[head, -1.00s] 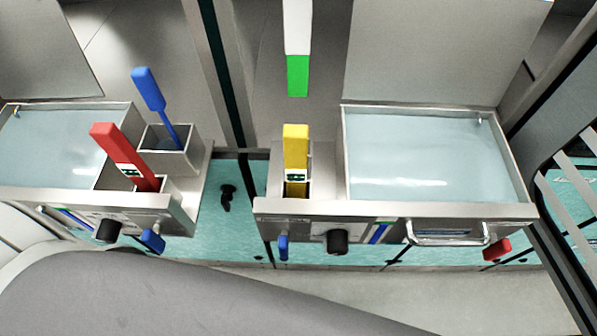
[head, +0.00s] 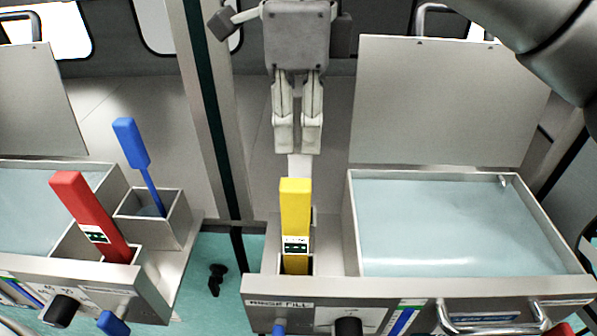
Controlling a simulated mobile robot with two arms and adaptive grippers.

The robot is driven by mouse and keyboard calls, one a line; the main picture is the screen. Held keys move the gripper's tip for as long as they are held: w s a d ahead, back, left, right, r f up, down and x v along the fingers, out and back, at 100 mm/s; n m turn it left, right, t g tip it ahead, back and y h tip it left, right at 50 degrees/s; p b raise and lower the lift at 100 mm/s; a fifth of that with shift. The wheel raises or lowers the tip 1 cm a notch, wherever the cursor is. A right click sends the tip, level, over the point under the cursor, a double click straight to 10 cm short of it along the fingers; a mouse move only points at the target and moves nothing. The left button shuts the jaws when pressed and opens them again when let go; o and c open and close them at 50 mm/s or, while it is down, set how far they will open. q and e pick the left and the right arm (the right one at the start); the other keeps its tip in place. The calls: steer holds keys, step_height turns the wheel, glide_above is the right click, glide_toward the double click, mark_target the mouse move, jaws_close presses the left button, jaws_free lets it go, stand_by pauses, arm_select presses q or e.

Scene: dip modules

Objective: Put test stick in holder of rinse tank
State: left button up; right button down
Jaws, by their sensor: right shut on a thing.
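My right gripper (head: 298,140) is at top centre, pointing down, shut on the white test stick (head: 299,166). Only a short white part of the stick shows below the fingertips; its lower end is hidden behind the yellow handle. The rinse tank (head: 576,262), filled with pale water, is at right. Its metal holder (head: 328,262) is at its left side, and a yellow-handled tool (head: 295,205) stands upright in the front slot. The stick is behind this tool, above or in the holder's rear part; I cannot tell which. My left gripper is out of view.
A second tank (head: 112,182) stands at left, with a red-handled tool (head: 85,205) and a blue paddle (head: 131,142) in its holder boxes. A vertical post (head: 208,110) and a gap separate the tanks. Raised lids (head: 440,100) stand behind. Knobs (head: 348,327) line the front.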

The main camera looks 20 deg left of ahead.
mark_target(298, 159)
steer(key=shift+f+p, duration=0.35)
steer(key=shift+f, duration=2.05)
steer(key=shift+f, duration=0.15)
steer(key=c, duration=1.4)
jaws_free()
steer(key=shift+o, duration=0.2)
step_height(298, 159, up, 12)
steer(key=shift+r, duration=0.2)
